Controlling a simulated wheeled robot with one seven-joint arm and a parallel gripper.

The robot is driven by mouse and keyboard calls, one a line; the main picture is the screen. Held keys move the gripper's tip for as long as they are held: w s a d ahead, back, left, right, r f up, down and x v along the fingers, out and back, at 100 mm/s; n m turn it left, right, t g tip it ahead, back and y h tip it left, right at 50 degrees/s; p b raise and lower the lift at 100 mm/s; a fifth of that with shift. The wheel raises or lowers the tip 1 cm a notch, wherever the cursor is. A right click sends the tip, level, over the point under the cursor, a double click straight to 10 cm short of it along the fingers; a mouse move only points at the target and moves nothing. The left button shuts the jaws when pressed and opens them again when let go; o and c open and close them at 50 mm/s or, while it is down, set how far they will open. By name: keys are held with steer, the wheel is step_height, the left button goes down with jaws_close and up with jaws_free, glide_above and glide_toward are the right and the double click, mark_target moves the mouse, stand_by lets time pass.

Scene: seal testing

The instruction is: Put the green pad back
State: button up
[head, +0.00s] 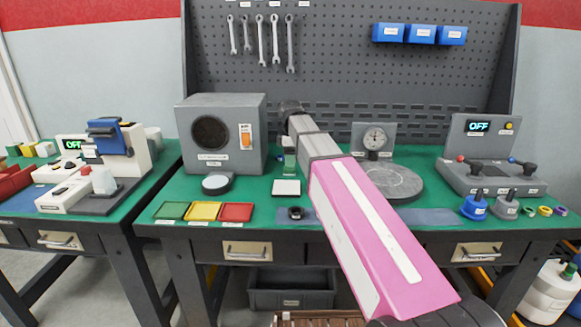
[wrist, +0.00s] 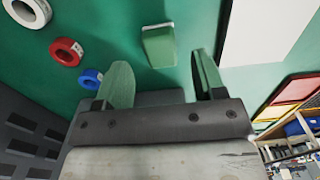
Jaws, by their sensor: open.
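The green pad (wrist: 158,46), a small block with a paler edge, shows in the wrist view just beyond my fingertips and between their lines. It appears to lie apart from both fingers on the green bench top. My gripper (wrist: 163,72) is open and empty, its two fingers wide apart and tinted green. In the head view my gripper (head: 289,160) points down over the bench behind a white square plate (head: 286,187). I cannot clearly pick out the pad there.
Green, yellow and red trays (head: 203,211) lie at the front left. A grey box (head: 222,134) stands left of my gripper, a dial gauge (head: 374,138) right. White, red (wrist: 66,52) and blue rings lie left in the wrist view. My arm hides the bench's middle.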

step_height(320, 180, up, 8)
steer(key=shift+f, duration=0.2)
stand_by(0.4)
